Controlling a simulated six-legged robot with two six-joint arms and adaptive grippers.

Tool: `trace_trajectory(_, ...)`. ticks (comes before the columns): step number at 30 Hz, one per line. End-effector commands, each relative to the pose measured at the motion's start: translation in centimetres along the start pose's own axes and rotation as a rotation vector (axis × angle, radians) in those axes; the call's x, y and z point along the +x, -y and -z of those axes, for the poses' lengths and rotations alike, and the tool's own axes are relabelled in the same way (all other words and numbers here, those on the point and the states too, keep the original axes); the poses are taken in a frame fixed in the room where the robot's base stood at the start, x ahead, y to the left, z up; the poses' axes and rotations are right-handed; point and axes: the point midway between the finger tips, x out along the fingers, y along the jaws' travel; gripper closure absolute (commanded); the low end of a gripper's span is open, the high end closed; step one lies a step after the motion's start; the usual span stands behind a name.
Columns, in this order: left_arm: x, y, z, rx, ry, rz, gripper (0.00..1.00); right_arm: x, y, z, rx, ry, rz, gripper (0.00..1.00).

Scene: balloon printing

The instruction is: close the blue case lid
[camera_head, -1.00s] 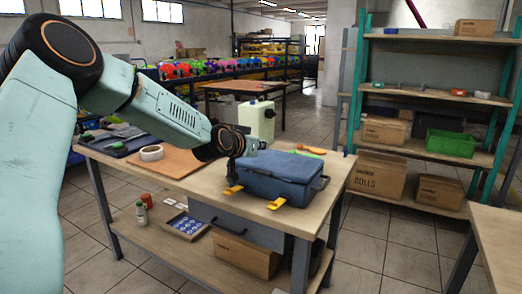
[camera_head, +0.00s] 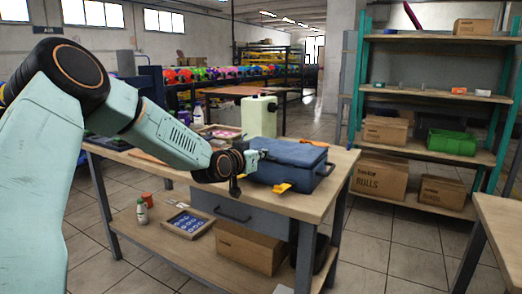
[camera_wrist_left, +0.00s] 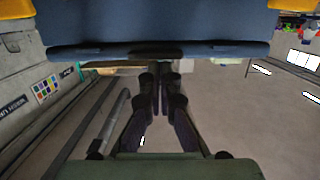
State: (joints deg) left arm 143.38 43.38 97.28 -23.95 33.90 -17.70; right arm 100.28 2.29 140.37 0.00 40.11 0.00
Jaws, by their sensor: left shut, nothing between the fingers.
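The blue case (camera_head: 287,171) stands on the wooden table (camera_head: 328,187), near its right end. Its lid (camera_head: 292,152) looks down on the body; whether it is fully shut I cannot tell. A yellow latch (camera_head: 282,188) sticks out from its front. The other front latch is hidden behind my wrist in the head view. My left gripper (camera_head: 256,159) is at the case's front left, shut and empty. In the left wrist view, its fingers (camera_wrist_left: 161,85) point at the blue case edge (camera_wrist_left: 160,48), close to it; contact is unclear. My right gripper is out of view.
A pale green container (camera_head: 258,118) stands behind the case.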

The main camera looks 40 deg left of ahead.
Motion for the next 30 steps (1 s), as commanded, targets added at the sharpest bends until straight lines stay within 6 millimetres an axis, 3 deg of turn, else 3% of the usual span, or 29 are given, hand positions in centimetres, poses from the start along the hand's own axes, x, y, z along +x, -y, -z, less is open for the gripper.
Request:
trace_trajectory(15, -0.2, -0.1, -2.3, -0.004, 0.017, -0.003, 1.00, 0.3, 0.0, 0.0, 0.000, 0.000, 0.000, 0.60)
trace_trajectory(25, -0.3, -0.1, -2.2, -0.006, 0.017, -0.002, 1.00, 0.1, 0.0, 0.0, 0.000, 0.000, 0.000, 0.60)
trace_trajectory(30, -0.3, -0.2, -0.4, -0.004, 0.010, -0.001, 1.00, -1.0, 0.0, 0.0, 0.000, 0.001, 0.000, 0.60)
